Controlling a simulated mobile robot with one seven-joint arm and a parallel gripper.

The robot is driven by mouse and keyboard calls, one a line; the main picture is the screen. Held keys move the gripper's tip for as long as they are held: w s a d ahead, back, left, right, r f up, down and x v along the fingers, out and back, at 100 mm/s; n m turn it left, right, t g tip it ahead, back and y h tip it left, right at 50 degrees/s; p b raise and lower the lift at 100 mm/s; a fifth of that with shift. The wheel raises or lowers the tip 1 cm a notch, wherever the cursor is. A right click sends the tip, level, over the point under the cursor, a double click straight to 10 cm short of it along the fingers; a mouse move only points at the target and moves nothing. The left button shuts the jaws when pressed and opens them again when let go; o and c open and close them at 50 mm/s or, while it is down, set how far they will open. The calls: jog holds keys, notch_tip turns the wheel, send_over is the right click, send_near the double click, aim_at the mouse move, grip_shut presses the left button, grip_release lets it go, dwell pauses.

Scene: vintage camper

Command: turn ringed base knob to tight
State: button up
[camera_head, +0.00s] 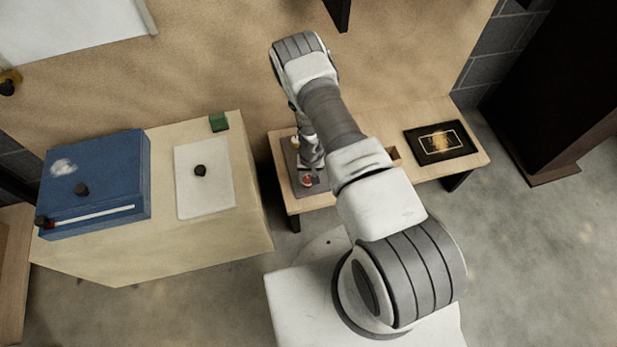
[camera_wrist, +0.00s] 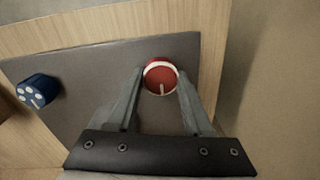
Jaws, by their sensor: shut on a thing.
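The ringed base knob (camera_wrist: 160,76) is red with a white ring around its edge. A short white line on its face points down toward my gripper's palm in the wrist view. It sits near the upper right of a dark grey plate (camera_wrist: 75,80). My gripper (camera_wrist: 158,80) is shut on it, one finger at each side. In the head view the red knob (camera_head: 307,181) shows at the front of the plate (camera_head: 294,169), just below my gripper (camera_head: 308,172). My wrist hides part of the plate there. I see no marking that reads tight.
A blue knob with white dots (camera_wrist: 37,90) stands on the plate's left. The plate lies on a low wooden bench (camera_head: 385,130), with a black panel (camera_head: 440,143) at right. Left stands a counter with a blue case (camera_head: 110,165), white board (camera_head: 215,200) and green block (camera_head: 219,122).

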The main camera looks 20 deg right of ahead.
grip_shut()
